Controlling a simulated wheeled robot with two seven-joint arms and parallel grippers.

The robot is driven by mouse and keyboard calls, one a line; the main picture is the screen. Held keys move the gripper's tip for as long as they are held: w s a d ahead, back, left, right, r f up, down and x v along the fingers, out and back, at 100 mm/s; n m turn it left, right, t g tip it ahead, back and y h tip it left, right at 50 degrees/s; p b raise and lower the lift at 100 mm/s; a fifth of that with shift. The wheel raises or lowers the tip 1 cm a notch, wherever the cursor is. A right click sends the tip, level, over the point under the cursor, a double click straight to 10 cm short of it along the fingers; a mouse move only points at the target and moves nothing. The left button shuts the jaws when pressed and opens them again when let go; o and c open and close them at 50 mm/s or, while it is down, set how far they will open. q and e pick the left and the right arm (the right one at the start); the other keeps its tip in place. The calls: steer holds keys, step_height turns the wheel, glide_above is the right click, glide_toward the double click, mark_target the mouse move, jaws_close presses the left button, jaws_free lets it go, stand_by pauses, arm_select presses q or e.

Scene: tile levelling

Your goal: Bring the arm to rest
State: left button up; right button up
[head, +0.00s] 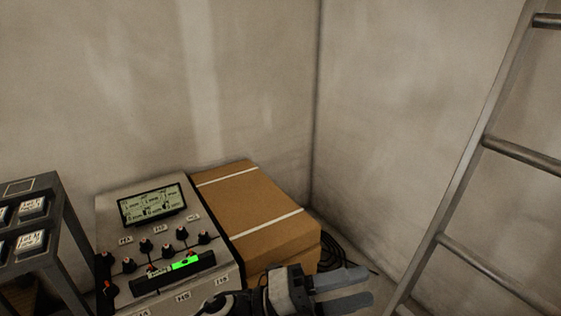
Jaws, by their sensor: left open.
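My left gripper (366,287) is at the bottom of the head view, right of the middle. Its two grey fingers point right and stand apart, with nothing between them. It is in front of the brown box and right of the grey panel box (222,280). My right gripper is not in view. The panel box has a lit display (152,203), several black knobs and small labels. A dark bar with a glowing green window (186,263) lies across its lower part.
A brown box (245,205) with white straps stands beside the panel box. A dark cable coil (343,255) lies behind it near the wall corner. A metal ladder (462,185) leans at the right. A dark rack (66,225) with labelled blocks stands at the left.

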arm_select(q)
steer(key=w+a+f+n+t+y+p, duration=0.1)
steer(key=w+a+f+n+t+y, duration=0.1)
steer(key=a+n+t+y, duration=0.55)
steer(key=w+a+f+n+t+y+p, duration=0.1)
steer(key=w+a+f+n+t+y, duration=0.15)
steer(key=n+t, duration=0.85)
steer(key=s+a+f+n+g+y, duration=0.7)
steer(key=s+a+f+n+g, duration=0.2)
steer(key=s+a+f+n, duration=0.2)
step_height(320, 180, down, 2)
steer(key=a+n, duration=0.2)
steer(key=n, duration=0.1)
steer(key=shift+a+n+y+p, duration=0.3)
steer(key=shift+n+y+p, duration=0.05)
steer(key=shift+y+p, duration=0.05)
